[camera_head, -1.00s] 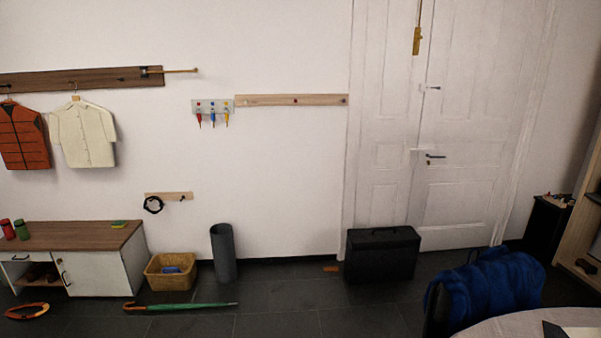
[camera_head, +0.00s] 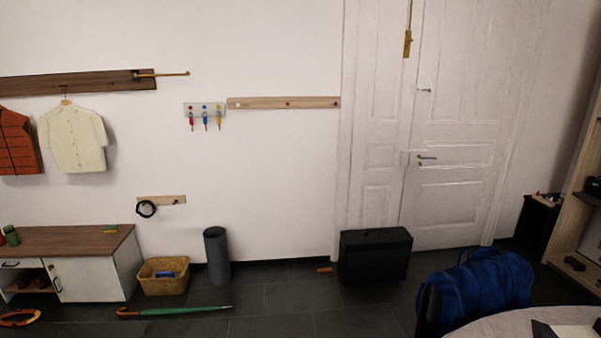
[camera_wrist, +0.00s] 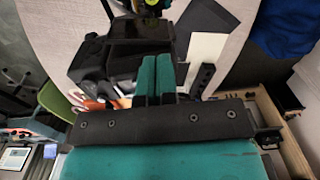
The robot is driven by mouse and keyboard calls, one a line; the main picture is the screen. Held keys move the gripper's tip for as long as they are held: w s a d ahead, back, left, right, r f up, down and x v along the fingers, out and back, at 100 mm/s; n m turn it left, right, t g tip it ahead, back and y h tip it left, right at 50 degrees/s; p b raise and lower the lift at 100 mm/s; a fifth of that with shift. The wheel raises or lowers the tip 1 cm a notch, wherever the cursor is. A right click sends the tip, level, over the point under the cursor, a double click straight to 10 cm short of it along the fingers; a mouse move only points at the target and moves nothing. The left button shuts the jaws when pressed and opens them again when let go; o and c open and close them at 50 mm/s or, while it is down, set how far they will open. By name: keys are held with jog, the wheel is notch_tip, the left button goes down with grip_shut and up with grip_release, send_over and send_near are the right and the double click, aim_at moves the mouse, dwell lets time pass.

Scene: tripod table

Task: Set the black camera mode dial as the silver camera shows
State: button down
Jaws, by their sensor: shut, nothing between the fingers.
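I cannot make out the black camera or the silver camera, or any mode dial, for sure in either view. My gripper (camera_wrist: 157,78) shows in the wrist view with its two teal fingers close together, shut and empty. It is not in the head view. The pale round table (camera_head: 500,325) shows at the bottom right of the head view, and its top also shows in the wrist view (camera_wrist: 237,12). A white flat piece (camera_wrist: 205,50) lies on it, beside a dark flat piece (camera_wrist: 218,18).
A wooden shelf (camera_head: 588,150) at the right holds small dark items (camera_head: 575,264), too small to tell. A black case (camera_head: 375,257) stands by the door. Open floor lies left of the chair.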

jog(key=shift+a+f, duration=0.35)
jog(key=shift+f, duration=0.2)
jog(key=shift+a, duration=0.2)
notch_tip(320, 180, up, 6)
jog(key=p, duration=0.4)
jog(key=shift+w+d+r+p, duration=0.15)
jog(key=shift+d+p, duration=0.15)
jog(key=shift+p, duration=0.1)
